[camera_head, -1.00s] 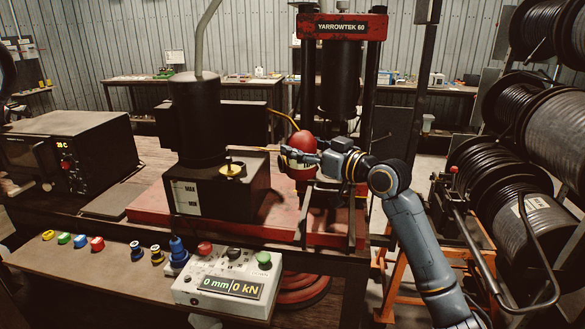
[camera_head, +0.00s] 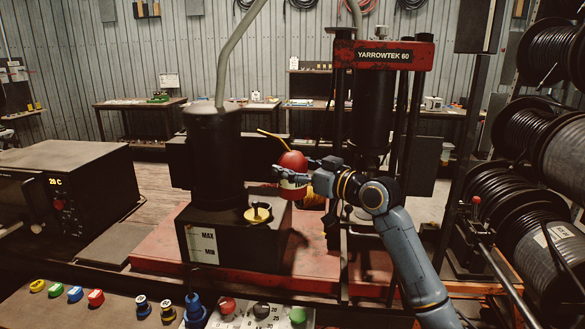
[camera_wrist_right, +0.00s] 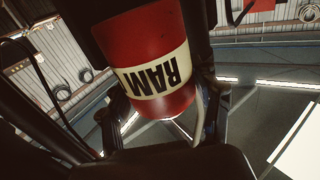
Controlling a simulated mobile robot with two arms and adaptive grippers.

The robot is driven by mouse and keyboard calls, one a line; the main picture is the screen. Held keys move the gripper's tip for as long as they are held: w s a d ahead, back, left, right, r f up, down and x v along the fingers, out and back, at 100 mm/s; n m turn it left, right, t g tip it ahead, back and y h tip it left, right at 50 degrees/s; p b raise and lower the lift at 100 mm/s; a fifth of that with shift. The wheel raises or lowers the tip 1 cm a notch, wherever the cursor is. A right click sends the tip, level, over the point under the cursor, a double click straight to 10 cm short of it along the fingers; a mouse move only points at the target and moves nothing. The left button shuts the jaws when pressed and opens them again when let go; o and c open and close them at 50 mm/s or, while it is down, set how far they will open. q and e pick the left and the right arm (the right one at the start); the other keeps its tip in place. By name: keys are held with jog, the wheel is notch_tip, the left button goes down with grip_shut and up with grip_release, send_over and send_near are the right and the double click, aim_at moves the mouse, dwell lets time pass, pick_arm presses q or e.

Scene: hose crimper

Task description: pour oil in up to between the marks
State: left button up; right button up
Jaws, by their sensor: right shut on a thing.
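My right gripper (camera_head: 306,177) is shut on a red oil can (camera_head: 292,162) with a pale label band. The can also fills the upper middle of the right wrist view (camera_wrist_right: 155,70), where its label reads RAM upside down. Its thin yellow spout (camera_head: 272,135) points up and left, above the tank. The dark oil tank (camera_head: 232,245) stands on the red press base, with a gauge plate (camera_head: 203,246) marked MAX and MIN on its front. The oil level cannot be made out. My left gripper is not in view.
The YARROWTEK 60 press (camera_head: 372,105) stands behind my right arm. A dark motor cylinder (camera_head: 213,160) rises beside the filler. Hose reels (camera_head: 515,195) crowd the right side.

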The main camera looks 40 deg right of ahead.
aim_at(305, 172)
jog(key=shift+w+r, duration=0.1)
jog(key=shift+w, duration=0.1)
jog(key=s+g+p, duration=0.1)
jog(key=g+p, duration=0.1)
jog(key=p, duration=0.1)
jog(key=shift+s+d+r+n+h, duration=0.1)
jog(key=shift+s+d+n+h, duration=0.2)
jog(key=shift+s+d, duration=0.1)
jog(key=g+p, duration=0.1)
jog(key=p, duration=0.1)
jog(key=s+f+n+g+p, duration=0.1)
jog(key=g+p, duration=0.1)
jog(key=p, duration=0.1)
jog(key=shift+s+d+f+h, duration=0.1)
jog(key=shift+d+f+h, duration=0.05)
jog(key=shift+d+h, duration=0.25)
jog(key=p, duration=0.2)
jog(key=g+p, duration=0.1)
jog(key=p, duration=0.1)
jog(key=shift+s+f+n+g+h, duration=0.1)
jog(key=shift+f+n+g+h, duration=0.2)
jog(key=shift+h, duration=0.1)
pick_arm(q)
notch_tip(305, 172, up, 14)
jog(key=p, duration=0.2)
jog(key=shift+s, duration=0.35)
pick_arm(e)
jog(key=shift+f+g, duration=0.35)
jog(key=shift+g, duration=0.05)
